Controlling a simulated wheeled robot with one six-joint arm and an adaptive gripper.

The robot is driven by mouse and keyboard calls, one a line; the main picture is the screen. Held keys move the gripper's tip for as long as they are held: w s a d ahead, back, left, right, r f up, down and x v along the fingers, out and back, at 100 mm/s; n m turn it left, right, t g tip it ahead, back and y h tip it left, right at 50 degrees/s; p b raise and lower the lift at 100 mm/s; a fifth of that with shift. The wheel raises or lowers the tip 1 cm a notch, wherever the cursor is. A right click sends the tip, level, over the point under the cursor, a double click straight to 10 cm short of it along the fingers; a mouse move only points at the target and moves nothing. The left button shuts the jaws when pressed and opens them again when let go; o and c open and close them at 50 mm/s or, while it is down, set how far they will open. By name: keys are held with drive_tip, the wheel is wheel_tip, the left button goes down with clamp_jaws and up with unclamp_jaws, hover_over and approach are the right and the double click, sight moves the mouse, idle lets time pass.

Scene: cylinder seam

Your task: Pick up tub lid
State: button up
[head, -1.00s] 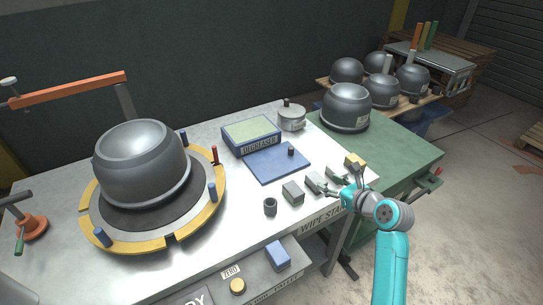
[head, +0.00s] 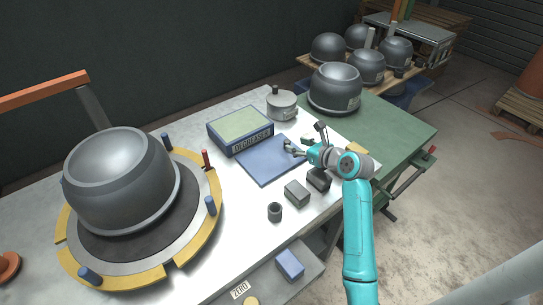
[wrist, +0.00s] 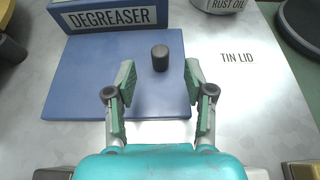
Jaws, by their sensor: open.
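The tub lid (head: 266,166) is a flat blue square lying on the metal bench in front of the blue degreaser tub (head: 240,130). In the wrist view the lid (wrist: 85,80) carries a short black knob (wrist: 160,58) near its right side. I cannot tell the exact height of the fingers above the lid.
A rust oil tin (head: 282,105) stands behind the lid, near a bare patch marked TIN LID (wrist: 237,57). Grey blocks (head: 297,193) and a small dark cup (head: 275,212) lie in front. A large grey pot (head: 120,180) on a yellow-rimmed turntable fills the left.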

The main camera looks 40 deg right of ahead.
sight(287, 141)
drive_tip(key=shift+x, duration=3.15)
clamp_jaws()
